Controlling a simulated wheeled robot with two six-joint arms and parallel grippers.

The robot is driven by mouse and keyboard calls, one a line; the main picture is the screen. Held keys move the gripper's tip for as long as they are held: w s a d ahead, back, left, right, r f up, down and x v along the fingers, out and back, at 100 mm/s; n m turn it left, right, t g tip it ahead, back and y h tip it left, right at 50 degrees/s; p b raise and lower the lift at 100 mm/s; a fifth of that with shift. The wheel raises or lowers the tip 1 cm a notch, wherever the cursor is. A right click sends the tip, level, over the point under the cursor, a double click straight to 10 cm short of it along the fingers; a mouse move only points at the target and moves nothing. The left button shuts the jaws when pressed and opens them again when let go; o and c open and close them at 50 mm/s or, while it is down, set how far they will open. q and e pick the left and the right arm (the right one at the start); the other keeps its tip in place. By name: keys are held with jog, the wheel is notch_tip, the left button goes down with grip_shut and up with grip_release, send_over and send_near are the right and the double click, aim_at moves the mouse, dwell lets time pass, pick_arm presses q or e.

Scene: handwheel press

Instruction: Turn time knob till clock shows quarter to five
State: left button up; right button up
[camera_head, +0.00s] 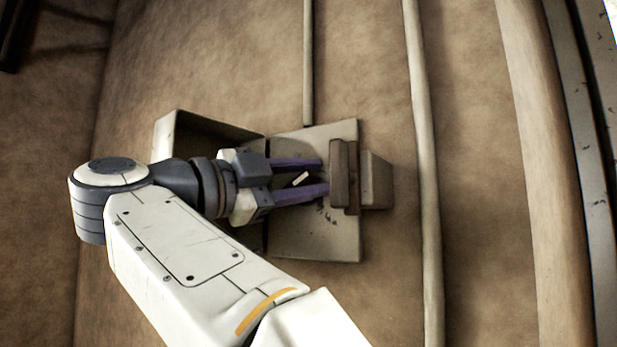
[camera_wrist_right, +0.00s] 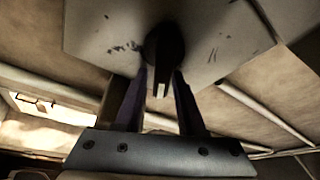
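My right gripper (camera_head: 324,176) has two purple fingers held apart in front of a grey plate (camera_head: 345,242). A small pale piece (camera_head: 300,179) shows between the fingers in the head view. In the right wrist view, a dark round knob (camera_wrist_right: 165,45) with a narrow notched tip sits on the plate. The tip lies between the fingers (camera_wrist_right: 160,76), with gaps visible at its sides; contact cannot be told. No readable clock face shows in either view. My left gripper is out of view.
A brown block (camera_head: 343,178) on a grey box (camera_head: 376,181) stands just right of the fingertips. An open grey box-like housing (camera_head: 170,125) is behind the wrist. Long pipes (camera_head: 417,120) run along the brown wall.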

dwell(0.3)
notch_tip(320, 180, up, 4)
jog(key=p, duration=0.3)
jog(key=shift+r, duration=0.25)
jog(key=shift+s+d+r+b, duration=0.2)
jog(key=shift+s+d+b, duration=0.35)
jog(key=shift+d+b, duration=0.15)
jog(key=s+d+r, duration=0.1)
jog(key=d+r, duration=0.1)
jog(key=s+d+r, duration=0.2)
jog(key=d, duration=0.1)
jog(key=s+d+r, duration=0.2)
jog(key=d, duration=0.1)
jog(key=shift+s+d+r, duration=0.1)
jog(key=shift+s+d, duration=0.05)
jog(key=shift+s, duration=0.05)
